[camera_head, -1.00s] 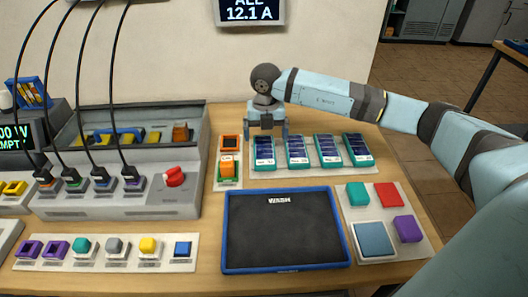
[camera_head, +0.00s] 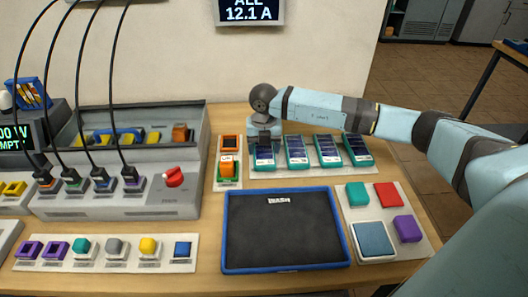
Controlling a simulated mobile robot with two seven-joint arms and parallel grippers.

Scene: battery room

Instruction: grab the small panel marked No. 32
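Several small teal-framed panels with dark blue faces stand in a row at the back of the table: the leftmost panel (camera_head: 264,157), a second panel (camera_head: 298,153), a third panel (camera_head: 328,152) and the rightmost panel (camera_head: 357,151). Their small white labels are too small to read, so I cannot tell which is No. 32. My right gripper (camera_head: 264,142) is low at the top edge of the leftmost panel. Its fingertips do not show clearly, and I cannot tell whether they touch or hold that panel. My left gripper is not in view.
A blue-rimmed black wash mat (camera_head: 285,232) lies in front of the panels. An orange block (camera_head: 227,167) sits in a holder just left of them. A white board (camera_head: 376,256) with coloured blocks is at right. A grey cabled charger (camera_head: 160,206) fills the left.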

